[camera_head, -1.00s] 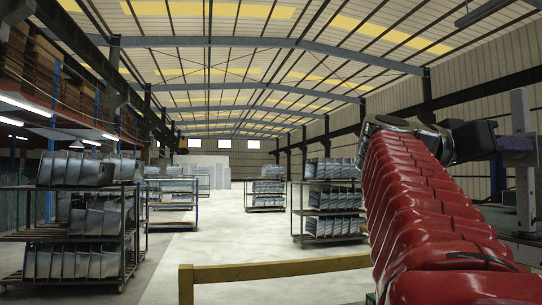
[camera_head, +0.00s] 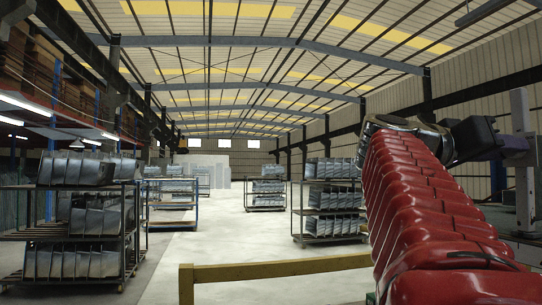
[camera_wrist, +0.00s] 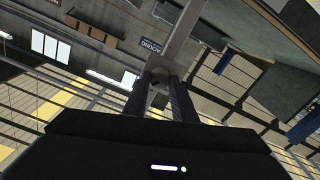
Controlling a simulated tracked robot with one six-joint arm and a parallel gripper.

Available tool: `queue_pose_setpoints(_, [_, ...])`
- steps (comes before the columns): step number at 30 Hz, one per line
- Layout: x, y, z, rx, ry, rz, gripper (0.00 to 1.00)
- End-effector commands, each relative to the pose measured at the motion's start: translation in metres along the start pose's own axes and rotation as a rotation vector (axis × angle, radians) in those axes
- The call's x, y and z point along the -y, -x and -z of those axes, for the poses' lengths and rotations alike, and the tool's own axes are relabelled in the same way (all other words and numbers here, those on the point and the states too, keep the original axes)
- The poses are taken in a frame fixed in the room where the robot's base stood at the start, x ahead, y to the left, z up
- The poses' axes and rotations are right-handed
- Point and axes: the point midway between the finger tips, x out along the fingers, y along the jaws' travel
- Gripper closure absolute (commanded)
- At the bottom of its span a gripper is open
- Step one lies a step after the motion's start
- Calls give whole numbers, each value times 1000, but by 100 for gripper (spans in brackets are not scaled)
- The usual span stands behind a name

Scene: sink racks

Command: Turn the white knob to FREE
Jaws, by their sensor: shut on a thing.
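In the wrist view, the two dark fingers of my gripper (camera_wrist: 160,84) close around a small pale knob (camera_wrist: 159,75) on a light grey post. Much of the knob is hidden between the fingers. A small dark label with white letters (camera_wrist: 150,46) sits close to it; the lettering is tilted and I cannot read it surely. In the head view my gripper (camera_head: 516,146) reaches the upright grey post (camera_head: 523,185) at the right edge. The knob cannot be made out there, and its pointing direction cannot be told.
A dark bench (camera_head: 510,222) stands by the post at the right. A yellow rail (camera_head: 280,268) crosses in front. Racks with metal sinks stand at the left (camera_head: 75,230) and in the middle (camera_head: 332,210). The pale floor between them is clear.

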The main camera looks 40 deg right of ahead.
Motion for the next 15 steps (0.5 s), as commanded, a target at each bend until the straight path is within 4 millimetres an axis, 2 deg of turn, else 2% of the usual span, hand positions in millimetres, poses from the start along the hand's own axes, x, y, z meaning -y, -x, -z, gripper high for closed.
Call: queue_pose_setpoints(15, [1, -1, 1, -3, 436, -2, 98])
